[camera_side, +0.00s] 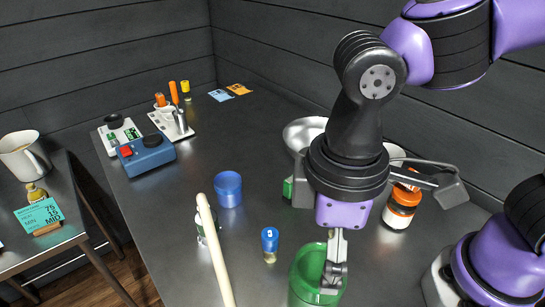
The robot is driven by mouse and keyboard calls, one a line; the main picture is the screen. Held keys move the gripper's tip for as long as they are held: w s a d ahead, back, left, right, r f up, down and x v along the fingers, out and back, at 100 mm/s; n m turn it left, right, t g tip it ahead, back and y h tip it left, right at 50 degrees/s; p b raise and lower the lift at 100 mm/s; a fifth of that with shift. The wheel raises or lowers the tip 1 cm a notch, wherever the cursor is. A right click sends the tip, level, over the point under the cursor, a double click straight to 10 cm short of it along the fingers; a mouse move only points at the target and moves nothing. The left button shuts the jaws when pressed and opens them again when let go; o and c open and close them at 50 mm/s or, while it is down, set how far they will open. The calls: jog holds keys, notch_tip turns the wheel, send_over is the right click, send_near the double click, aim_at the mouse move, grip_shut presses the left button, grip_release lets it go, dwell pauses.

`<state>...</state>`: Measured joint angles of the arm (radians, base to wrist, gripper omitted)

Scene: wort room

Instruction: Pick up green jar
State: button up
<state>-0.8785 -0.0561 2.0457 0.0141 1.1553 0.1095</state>
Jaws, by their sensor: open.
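The green jar (303,284) stands on the dark table at the bottom centre, its lower part cut off by the picture edge. My gripper (333,276) points down at the jar's right side. It is open, and its fingers overlap the jar's rim and opening in the picture. I see the fingers nearly edge-on, so I cannot tell whether they are inside the jar, around its wall or just in front of it. Part of the jar is hidden behind them.
A small blue-lidded jar (270,242), a blue jar (228,188) and a pale rod (214,250) are to the left. An orange-lidded jar (401,207) stands right; a metal bowl (302,131) is behind my arm. A blue device (146,156) sits farther back.

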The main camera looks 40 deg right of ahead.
jog(key=f, duration=0.9)
jog(key=shift+d, duration=0.25)
jog(key=c, duration=1)
